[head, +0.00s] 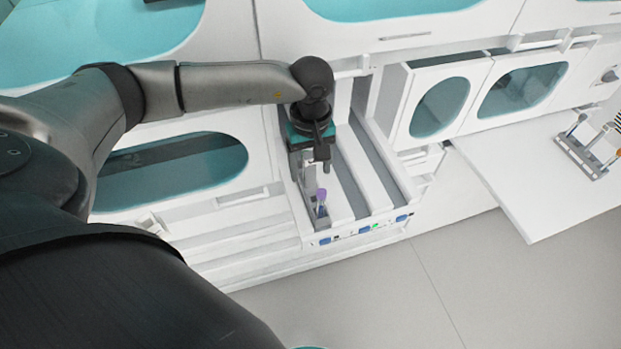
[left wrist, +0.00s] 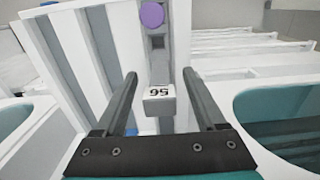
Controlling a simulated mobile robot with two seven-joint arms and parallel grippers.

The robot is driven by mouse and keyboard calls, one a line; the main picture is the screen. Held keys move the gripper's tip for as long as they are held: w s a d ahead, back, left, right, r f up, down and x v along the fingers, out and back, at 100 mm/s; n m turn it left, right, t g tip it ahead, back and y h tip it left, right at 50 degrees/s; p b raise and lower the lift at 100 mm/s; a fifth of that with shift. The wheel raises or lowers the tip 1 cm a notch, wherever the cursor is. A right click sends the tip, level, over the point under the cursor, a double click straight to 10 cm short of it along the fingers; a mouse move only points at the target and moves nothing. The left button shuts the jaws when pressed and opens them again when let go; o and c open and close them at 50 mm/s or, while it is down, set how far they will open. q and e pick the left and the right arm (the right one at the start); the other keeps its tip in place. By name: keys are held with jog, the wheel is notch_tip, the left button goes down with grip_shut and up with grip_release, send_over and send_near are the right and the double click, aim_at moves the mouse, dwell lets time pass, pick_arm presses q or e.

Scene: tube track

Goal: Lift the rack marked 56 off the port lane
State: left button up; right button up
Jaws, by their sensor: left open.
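The rack marked 56 (left wrist: 159,94) is a narrow grey and white rack in a lane of the white tray; its label reads upside down in the left wrist view. A purple-capped tube (left wrist: 152,15) stands at its far end there. In the head view the purple cap (head: 321,194) shows just in front of my left gripper (head: 309,182), and most of the rack is hidden by the gripper. My left gripper is open, its two fingers (left wrist: 159,74) on either side of the rack's label end. Contact cannot be told. My right gripper is not in view.
The white tray (head: 386,217) has several parallel lanes, and its front edge bears blue marks and a green light (head: 375,226). Cabinets with teal windows (head: 440,107) stand close around. On the right, a white table (head: 520,172) holds another rack (head: 584,157).

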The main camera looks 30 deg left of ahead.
pick_arm(q)
jog(key=shift+c, duration=0.4)
grip_shut()
jog(key=shift+r, duration=0.1)
